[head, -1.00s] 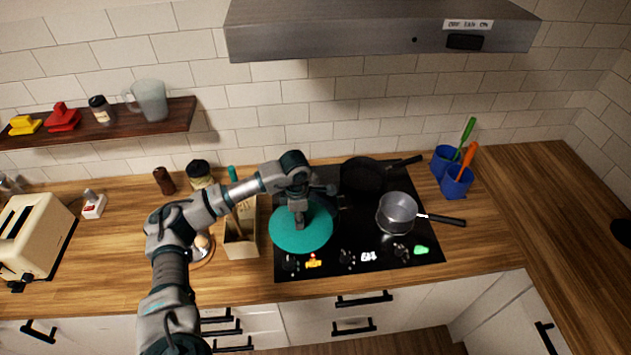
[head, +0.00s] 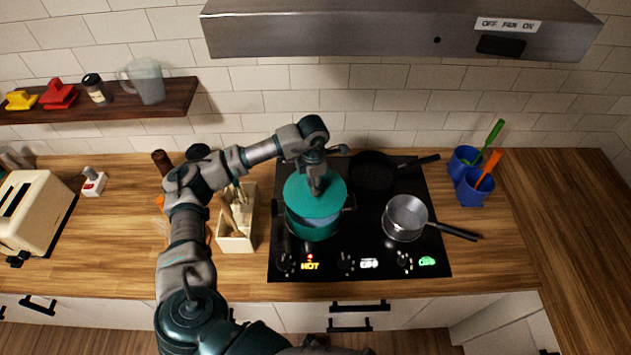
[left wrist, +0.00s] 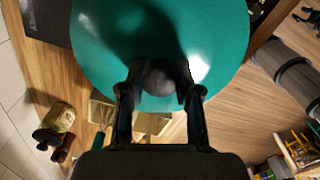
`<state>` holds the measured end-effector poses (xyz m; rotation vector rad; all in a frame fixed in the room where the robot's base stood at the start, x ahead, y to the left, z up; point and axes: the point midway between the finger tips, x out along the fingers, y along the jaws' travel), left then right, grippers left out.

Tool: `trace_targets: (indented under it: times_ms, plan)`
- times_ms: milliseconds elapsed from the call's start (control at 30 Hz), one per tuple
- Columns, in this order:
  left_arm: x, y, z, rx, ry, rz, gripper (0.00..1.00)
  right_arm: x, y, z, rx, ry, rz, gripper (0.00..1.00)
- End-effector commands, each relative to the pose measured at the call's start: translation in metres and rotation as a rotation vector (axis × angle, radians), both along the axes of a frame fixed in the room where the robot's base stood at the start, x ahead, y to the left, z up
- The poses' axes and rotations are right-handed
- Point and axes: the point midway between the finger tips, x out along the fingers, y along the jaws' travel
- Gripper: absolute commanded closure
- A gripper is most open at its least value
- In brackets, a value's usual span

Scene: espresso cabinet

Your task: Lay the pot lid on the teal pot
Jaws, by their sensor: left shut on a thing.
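The teal pot lid (head: 300,201) is a round disc held by its knob in my left gripper (head: 317,190). In the left wrist view the fingers (left wrist: 160,95) close on both sides of the dark round knob (left wrist: 160,76), and the lid (left wrist: 215,45) fills the upper middle. The teal pot (head: 313,232) stands on the left front of the black cooktop. The lid is over the pot and hides most of its opening; the pot's front shows below it. I cannot tell whether lid and rim touch. My right gripper is not in view.
A black pan (head: 373,174) stands behind right on the cooktop (head: 365,240), and a grey saucepan (head: 404,219) stands to the right. A utensil box (head: 237,240) is close on the left. The range hood (head: 390,32) hangs above. Blue cups (head: 474,190) stand at the right.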

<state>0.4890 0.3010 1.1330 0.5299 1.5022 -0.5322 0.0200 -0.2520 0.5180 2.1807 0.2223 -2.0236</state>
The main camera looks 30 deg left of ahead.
Motion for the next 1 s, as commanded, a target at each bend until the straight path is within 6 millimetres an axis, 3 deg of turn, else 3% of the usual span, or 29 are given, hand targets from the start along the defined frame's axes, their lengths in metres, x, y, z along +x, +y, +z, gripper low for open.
trace_targets:
  times_ms: [167, 467, 633, 1000]
  plan:
    - [0.002, 0.001, -0.001, -0.001, 0.000, 0.001, 1.00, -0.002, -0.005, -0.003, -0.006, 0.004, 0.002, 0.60]
    - [0.001, -0.001, -0.019, 0.001, -0.001, 0.000, 1.00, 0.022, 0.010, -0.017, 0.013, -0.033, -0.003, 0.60]
    - [0.001, -0.003, -0.033, 0.003, -0.001, 0.000, 1.00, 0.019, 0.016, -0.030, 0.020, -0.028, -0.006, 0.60]
    - [0.001, 0.000, -0.054, 0.000, -0.001, 0.000, 1.00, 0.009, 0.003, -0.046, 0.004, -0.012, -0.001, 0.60]
